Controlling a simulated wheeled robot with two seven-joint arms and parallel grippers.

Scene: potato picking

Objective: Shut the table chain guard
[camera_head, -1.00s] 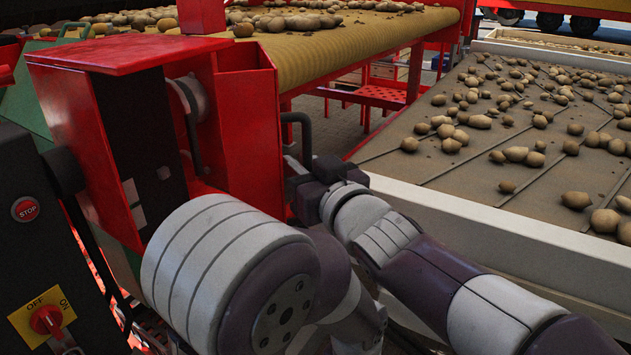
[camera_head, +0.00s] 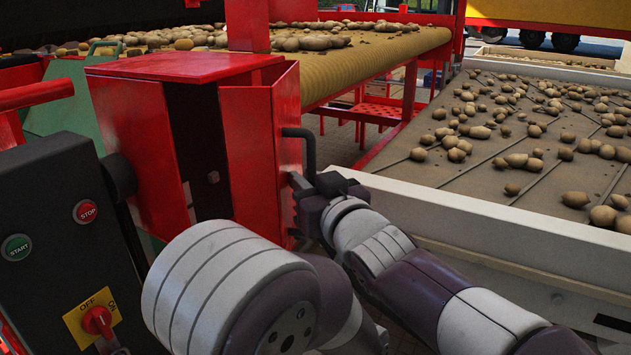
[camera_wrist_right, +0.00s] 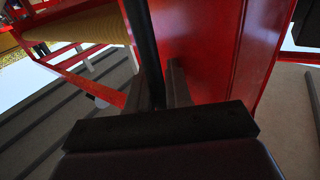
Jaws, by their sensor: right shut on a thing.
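The table chain guard (camera_head: 248,150) is a red metal door on the red housing (camera_head: 130,140), and it stands partly open. A dark gap shows between the door's edge and the housing's left part. A bent black handle (camera_head: 309,150) sticks out at the door's right side. My right gripper (camera_head: 299,186) is at this handle, low on the door's right. In the right wrist view the black handle (camera_wrist_right: 146,50) runs down between the fingers of my right gripper (camera_wrist_right: 162,88), which is shut on it beside the red door panel (camera_wrist_right: 205,50). My left gripper is out of view.
A black control box with a red stop button (camera_head: 85,211), a green start button (camera_head: 16,247) and a yellow-plated switch (camera_head: 92,317) stands at left. A potato belt (camera_head: 370,62) runs behind the housing. A pale-edged potato table (camera_head: 480,225) lies close on the right.

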